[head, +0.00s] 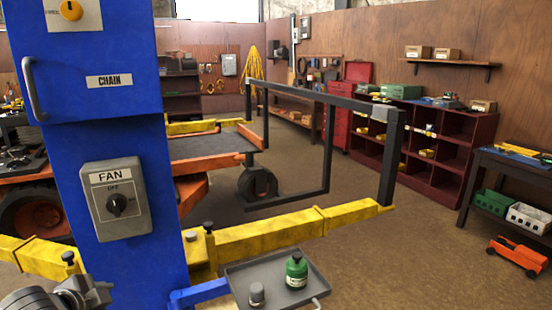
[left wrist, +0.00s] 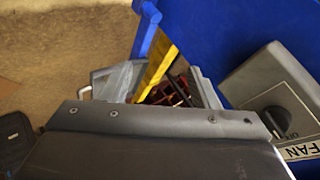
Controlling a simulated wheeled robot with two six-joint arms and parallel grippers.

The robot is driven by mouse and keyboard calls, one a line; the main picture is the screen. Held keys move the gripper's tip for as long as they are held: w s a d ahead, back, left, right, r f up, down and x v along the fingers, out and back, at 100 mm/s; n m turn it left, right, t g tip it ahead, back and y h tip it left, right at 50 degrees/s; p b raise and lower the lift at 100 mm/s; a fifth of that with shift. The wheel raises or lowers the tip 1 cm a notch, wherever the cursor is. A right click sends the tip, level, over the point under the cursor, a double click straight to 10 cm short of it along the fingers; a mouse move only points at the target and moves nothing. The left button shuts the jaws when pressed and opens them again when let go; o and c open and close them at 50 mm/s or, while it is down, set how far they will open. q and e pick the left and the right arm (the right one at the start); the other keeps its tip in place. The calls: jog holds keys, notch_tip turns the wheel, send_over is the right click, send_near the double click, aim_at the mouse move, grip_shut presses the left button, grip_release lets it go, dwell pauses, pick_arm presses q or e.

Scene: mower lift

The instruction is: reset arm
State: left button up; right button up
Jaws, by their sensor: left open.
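My left gripper (left wrist: 150,80) is open in the left wrist view, its two fingers apart with no object held between them. Part of my left arm (head: 62,298) shows at the bottom left of the head view, low in front of the blue lift column (head: 122,265). A grey FAN switch box (head: 117,200) with a dark round knob is on the column, above the arm. The box also shows at the right of the left wrist view (left wrist: 262,82), beside the gripper and not touched by it. My right gripper is not in view.
Yellow lift arms (head: 262,236) reach out from the column. A grey tray (head: 245,283) on a blue bracket holds a green bottle (head: 296,270) and a small grey part (head: 257,294). A dark upright frame (head: 326,150) stands behind. Brown floor (head: 405,260) is open at the right.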

pick_arm(q)
jog(key=s+d+f+n+g+y, duration=0.1)
jog(key=s+d+f+n+g, duration=0.1)
jog(key=s+f+n, duration=0.4)
jog(key=s+d+f+n+g, duration=0.1)
jog(key=s+d+f+g, duration=0.1)
jog(key=s+f, duration=0.75)
jog(key=s+d+f+n+g+y, duration=0.15)
jog(key=s+f+n, duration=0.3)
jog(key=s, duration=0.45)
notch_tip(320, 180, down, 28)
jog(key=a+g+h+b, duration=0.1)
jog(key=g+b, duration=0.1)
jog(key=b, duration=0.1)
jog(key=s+d+f+b, duration=0.1)
jog(key=s+f, duration=1.4)
jog(key=f, duration=0.2)
jog(key=shift+f+g+b, duration=0.35)
jog(key=shift+f, duration=0.05)
jog(key=shift+s+m+h, duration=0.1)
jog(key=shift+m+h, duration=0.15)
